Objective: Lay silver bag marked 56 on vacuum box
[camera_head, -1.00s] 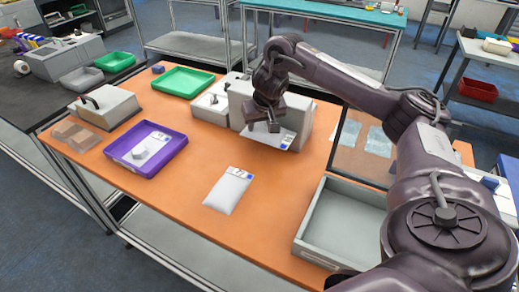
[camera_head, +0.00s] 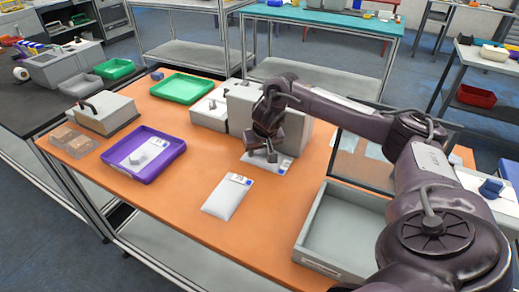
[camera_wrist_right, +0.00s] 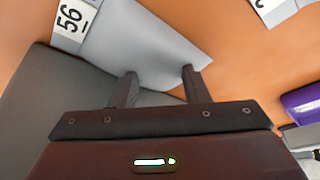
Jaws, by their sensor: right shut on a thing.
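The silver bag marked 56 (camera_wrist_right: 145,45) fills the upper middle of the right wrist view, its label at upper left. In the head view this bag (camera_head: 283,166) is partly hidden under my right gripper (camera_head: 270,157), in front of a grey box. My right gripper (camera_wrist_right: 160,78) is shut on the bag's edge. I cannot tell whether the bag touches the table. An open grey box (camera_head: 318,262) with a raised transparent lid, which looks like the vacuum box, stands to the right and holds no bag. My left gripper is out of view.
Another silver bag (camera_head: 226,200) lies on the orange table, left of the open box. A purple tray (camera_head: 165,165) with a bag stands further left. The grey box (camera_head: 298,133) and a green tray (camera_head: 182,88) are behind. The front table strip is clear.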

